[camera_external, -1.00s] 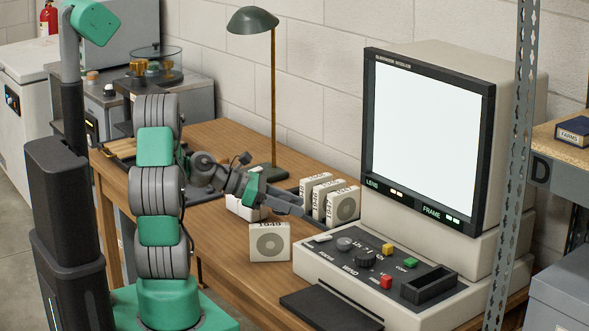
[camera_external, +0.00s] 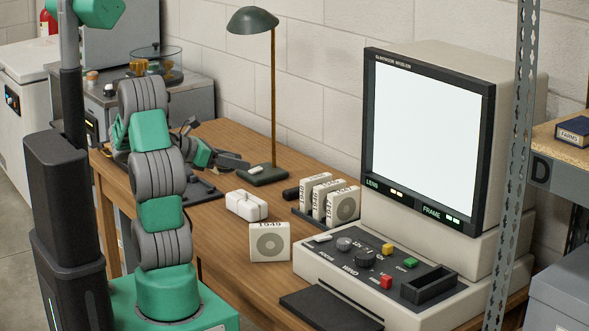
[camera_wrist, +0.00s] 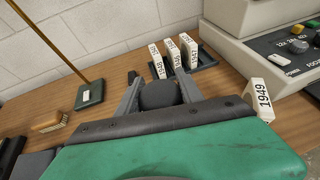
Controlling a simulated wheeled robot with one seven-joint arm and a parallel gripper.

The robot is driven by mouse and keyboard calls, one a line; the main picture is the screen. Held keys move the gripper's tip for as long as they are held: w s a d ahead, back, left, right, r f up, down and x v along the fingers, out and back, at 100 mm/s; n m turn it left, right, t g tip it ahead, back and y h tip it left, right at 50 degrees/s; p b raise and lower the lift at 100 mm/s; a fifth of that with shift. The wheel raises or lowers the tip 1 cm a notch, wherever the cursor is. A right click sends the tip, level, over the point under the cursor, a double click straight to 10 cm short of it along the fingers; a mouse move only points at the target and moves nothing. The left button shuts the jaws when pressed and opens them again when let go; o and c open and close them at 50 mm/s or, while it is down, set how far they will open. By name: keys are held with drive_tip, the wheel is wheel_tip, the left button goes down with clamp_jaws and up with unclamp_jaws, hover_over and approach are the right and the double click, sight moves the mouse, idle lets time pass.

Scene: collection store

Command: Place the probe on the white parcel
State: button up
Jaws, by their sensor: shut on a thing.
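My gripper (camera_external: 234,160) is above the desk, left of the lamp base and behind the white parcel. In the wrist view my gripper (camera_wrist: 160,92) is shut on a dark grey, rounded thing, seemingly the probe (camera_wrist: 160,96). Its far end is hidden, and I cannot make it out clearly in the external view. The white parcel (camera_external: 246,206) is a small white box with a band, lying on the desk in front of the rack. Nothing rests on its top. I cannot see the parcel in the wrist view.
A rack of boxes (camera_external: 328,197) stands behind the parcel, with a dark cylinder (camera_external: 291,194) at its left. A box marked 1949 (camera_external: 269,243) stands in front. The lamp (camera_external: 270,100) rises at the back; the reader (camera_external: 430,150) fills the right. A brush (camera_wrist: 48,122) lies left.

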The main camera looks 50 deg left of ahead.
drive_tip(key=w+a+f, duration=0.4)
drive_tip(key=w, duration=0.3)
drive_tip(key=b, duration=0.2)
hover_over(255, 196)
wheel_tip(255, 196, down, 5)
drive_tip(key=shift+s, duration=0.15)
wheel_tip(255, 196, down, 3)
drive_tip(key=shift+a+f, duration=0.1)
drive_tip(key=shift+f, duration=0.1)
drive_tip(key=o, duration=1.4)
drive_tip(key=shift+f, duration=0.1)
